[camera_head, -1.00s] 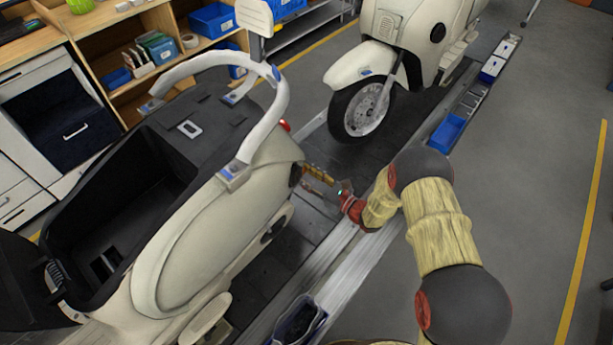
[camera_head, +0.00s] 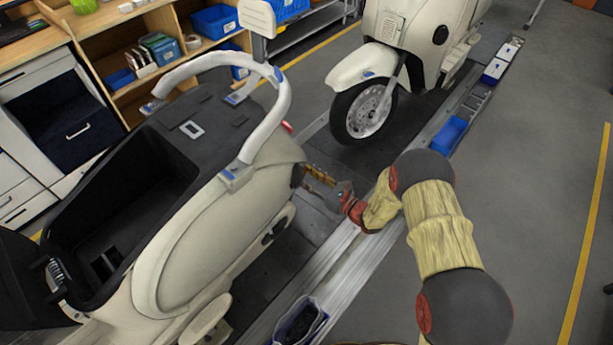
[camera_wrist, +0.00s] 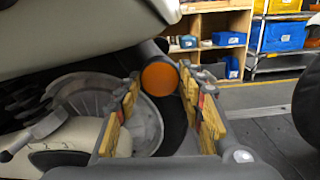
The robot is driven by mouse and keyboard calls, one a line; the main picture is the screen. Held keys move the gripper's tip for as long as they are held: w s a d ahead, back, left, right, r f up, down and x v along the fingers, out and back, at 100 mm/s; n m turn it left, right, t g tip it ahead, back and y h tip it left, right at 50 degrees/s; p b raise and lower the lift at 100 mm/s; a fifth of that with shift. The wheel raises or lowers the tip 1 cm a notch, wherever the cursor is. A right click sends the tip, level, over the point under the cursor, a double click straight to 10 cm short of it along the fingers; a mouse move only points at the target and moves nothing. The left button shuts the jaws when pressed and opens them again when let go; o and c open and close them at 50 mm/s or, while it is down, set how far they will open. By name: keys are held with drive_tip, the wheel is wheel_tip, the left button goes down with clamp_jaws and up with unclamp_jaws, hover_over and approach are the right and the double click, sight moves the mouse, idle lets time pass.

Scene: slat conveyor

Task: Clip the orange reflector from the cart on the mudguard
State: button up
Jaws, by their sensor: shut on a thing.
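The orange reflector (camera_wrist: 159,78) shows in the wrist view as a round orange disc at the end of a dark body. My gripper (camera_wrist: 157,82) is shut on it, with a yellow-padded finger on each side. In the head view my gripper (camera_head: 322,180) is low behind the rounded end of the near cream scooter (camera_head: 215,225); the reflector is too small to tell there. In the wrist view a grey wheel rim (camera_wrist: 145,125) and dark curved parts lie behind the fingers, under cream bodywork. I cannot tell which part is the mudguard. The cart is not clearly seen.
A second cream scooter (camera_head: 368,110) stands farther along the dark slat conveyor (camera_head: 325,152). Blue bins (camera_head: 447,135) sit along the conveyor's right edge. Wooden shelves (camera_head: 170,75) stand at the back left. Grey floor (camera_head: 545,170) at the right is clear.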

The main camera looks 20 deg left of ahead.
drive_tip(key=o, duration=1)
drive_tip(key=shift+v, duration=6)
